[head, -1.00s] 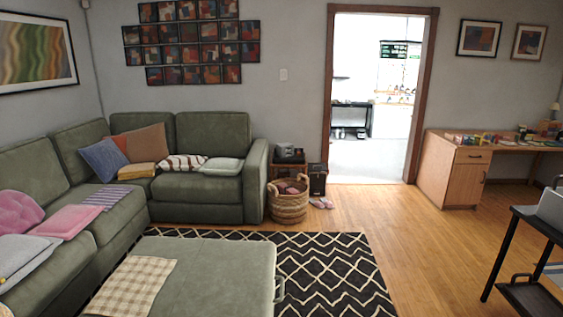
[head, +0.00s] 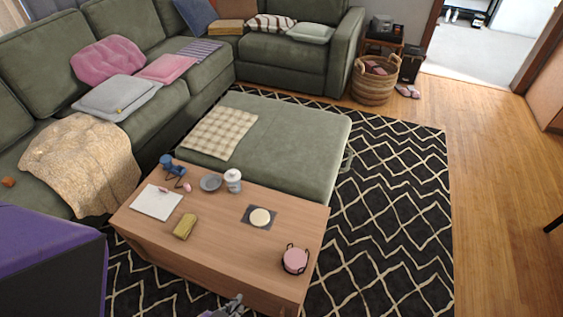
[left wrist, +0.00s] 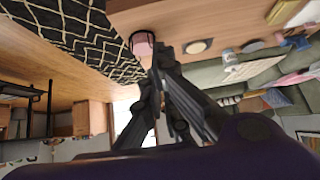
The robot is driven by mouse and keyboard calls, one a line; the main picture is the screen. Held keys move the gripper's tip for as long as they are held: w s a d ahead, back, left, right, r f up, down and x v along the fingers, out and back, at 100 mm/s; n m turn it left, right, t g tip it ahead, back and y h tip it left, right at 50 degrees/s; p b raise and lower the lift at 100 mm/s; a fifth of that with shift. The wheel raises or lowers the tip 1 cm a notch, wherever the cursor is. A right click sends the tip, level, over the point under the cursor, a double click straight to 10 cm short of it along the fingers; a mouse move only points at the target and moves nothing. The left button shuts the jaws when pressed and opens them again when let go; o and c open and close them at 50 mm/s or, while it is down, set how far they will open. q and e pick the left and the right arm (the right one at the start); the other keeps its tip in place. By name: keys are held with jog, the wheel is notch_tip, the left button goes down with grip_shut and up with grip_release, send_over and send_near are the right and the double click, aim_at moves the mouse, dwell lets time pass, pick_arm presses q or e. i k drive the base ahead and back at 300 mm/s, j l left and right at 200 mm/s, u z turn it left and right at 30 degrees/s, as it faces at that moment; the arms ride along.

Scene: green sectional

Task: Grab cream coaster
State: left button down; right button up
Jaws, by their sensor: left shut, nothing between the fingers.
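The cream coaster (head: 260,217) is a pale round disc. It lies flat on a dark square piece (head: 247,215) on the wooden coffee table (head: 225,215). In the left wrist view, which is upside down, the cream coaster (left wrist: 197,47) shows beyond the fingers. My left gripper (head: 234,302) is at the near edge of the table in the head view, apart from the coaster. Its fingers (left wrist: 165,55) are shut and empty in the left wrist view. My right gripper is in neither view.
A black wire holder with pink round pieces (head: 295,260) stands near the table's right end. A white lidded jar (head: 233,180), a grey dish (head: 210,183), a yellow-green block (head: 185,226) and a white notebook (head: 157,202) stand further left. A green ottoman (head: 290,150) adjoins the table's far side.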

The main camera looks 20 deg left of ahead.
aim_at(259, 217)
jog(key=i+l+u, duration=0.1)
jog(key=l+u, duration=0.2)
jog(key=l, duration=0.25)
jog(key=l+u, duration=0.3)
jog(key=l, duration=0.3)
jog(key=i+l+u, duration=0.45)
jog(key=l, duration=0.15)
jog(key=l+u, duration=0.25)
jog(key=i+l+u, duration=0.5)
jog(key=i+j, duration=0.05)
jog(key=i, duration=0.05)
